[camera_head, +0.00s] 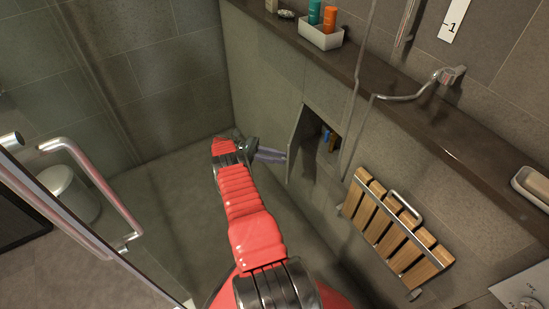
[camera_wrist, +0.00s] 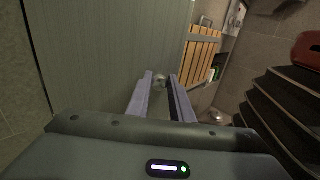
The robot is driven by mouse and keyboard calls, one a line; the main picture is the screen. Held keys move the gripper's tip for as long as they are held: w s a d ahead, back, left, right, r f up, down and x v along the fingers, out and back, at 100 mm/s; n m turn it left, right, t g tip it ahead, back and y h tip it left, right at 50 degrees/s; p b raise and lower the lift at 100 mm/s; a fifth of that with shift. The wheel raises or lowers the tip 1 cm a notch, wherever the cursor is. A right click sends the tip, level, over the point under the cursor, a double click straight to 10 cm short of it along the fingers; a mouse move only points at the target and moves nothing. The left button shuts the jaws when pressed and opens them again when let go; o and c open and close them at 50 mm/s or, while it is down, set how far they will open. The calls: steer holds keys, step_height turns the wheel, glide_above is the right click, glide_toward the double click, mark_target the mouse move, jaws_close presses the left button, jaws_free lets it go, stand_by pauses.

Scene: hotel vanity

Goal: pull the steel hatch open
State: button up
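The steel hatch (camera_head: 300,143) is a flat grey panel swung out from the wall, standing clearly open beside a dark recess (camera_head: 326,144). In the wrist view the hatch (camera_wrist: 105,50) fills the upper left. A small round metal knob (camera_wrist: 160,80) on it sits between my two fingertips. My gripper (camera_head: 285,158) reaches the hatch's outer face from the left, and its purple-grey fingers close around the knob in the wrist view (camera_wrist: 161,76). The contact at the knob is small and hidden in the head view.
Blue and orange-brown items (camera_head: 330,138) show inside the recess. A slatted wooden seat (camera_head: 395,235) is on the wall to its right. A dark ledge (camera_head: 390,100) with a white caddy (camera_head: 320,37) runs above. A glass door handle (camera_head: 95,180) is at left. Open floor lies below the hatch.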

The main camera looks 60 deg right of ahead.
steer(key=o, duration=0.4)
steer(key=shift+s+a, duration=0.1)
steer(key=shift+a, duration=0.05)
steer(key=shift+o, duration=0.2)
steer(key=shift+r, duration=0.2)
glide_toward(291, 143)
steer(key=shift+s+d+f, duration=0.25)
steer(key=shift+s+d, duration=0.15)
steer(key=shift+s, duration=0.25)
steer(key=shift+s+d+f, duration=0.3)
steer(key=shift+s+d, duration=0.15)
steer(key=shift+s, duration=0.25)
steer(key=shift+s+d+f, duration=0.25)
steer(key=shift+s+d, duration=0.15)
steer(key=shift+s, duration=0.25)
steer(key=shift+c, duration=0.3)
